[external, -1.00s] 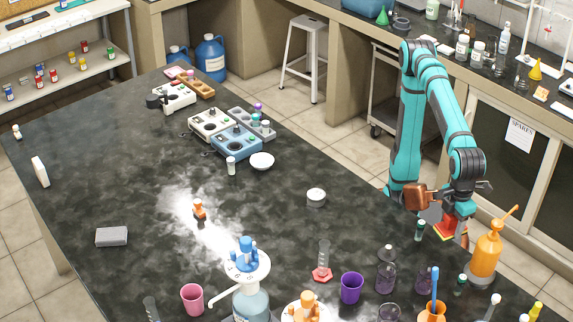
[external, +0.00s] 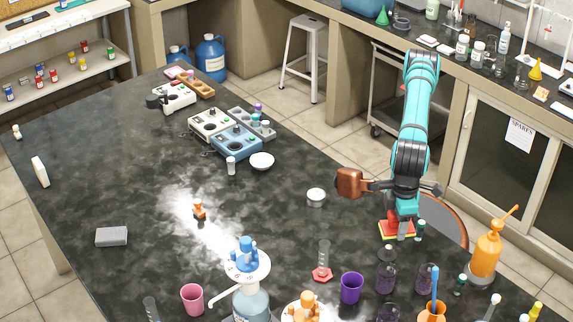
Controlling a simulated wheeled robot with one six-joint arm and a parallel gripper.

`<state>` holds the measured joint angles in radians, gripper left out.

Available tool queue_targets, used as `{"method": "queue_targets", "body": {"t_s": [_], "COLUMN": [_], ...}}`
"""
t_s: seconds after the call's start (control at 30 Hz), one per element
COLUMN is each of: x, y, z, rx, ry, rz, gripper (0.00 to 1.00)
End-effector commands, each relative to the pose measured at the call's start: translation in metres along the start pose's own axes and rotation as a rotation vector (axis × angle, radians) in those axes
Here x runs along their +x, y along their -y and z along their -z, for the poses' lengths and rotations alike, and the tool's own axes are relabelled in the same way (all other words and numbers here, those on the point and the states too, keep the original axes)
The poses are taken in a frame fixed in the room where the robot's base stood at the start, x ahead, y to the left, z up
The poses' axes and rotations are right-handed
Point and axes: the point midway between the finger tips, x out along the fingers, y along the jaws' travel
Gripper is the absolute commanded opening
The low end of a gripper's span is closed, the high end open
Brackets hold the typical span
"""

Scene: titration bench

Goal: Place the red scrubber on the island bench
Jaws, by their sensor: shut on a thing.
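The red scrubber (external: 390,230) has a red top and a yellow layer below. My gripper (external: 402,224) points down and is shut on it. The scrubber is over the right edge area of the dark island bench (external: 150,270), low near the surface; I cannot tell whether it touches. The gripper fingers hide part of it.
A dark-green-capped vial (external: 419,231) stands close to the right of the scrubber. Dark glass jars (external: 386,277) and an orange bottle (external: 487,252) stand in front and right. A white round tin (external: 316,197) is to the left. The bench's middle left is mostly clear.

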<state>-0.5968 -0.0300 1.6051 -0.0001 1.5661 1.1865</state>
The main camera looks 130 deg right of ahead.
Motion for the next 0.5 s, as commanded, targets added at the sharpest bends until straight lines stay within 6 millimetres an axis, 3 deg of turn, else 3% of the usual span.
{"method": "queue_targets", "body": {"t_s": [0.03,0.5], "x": [-0.001,-0.008], "y": [0.000,-0.021], "z": [0.018,0.173], "rx": [0.025,0.222], "ry": [0.000,0.000], "rz": [-0.001,0.000], "gripper": [0.31,0.31]}}
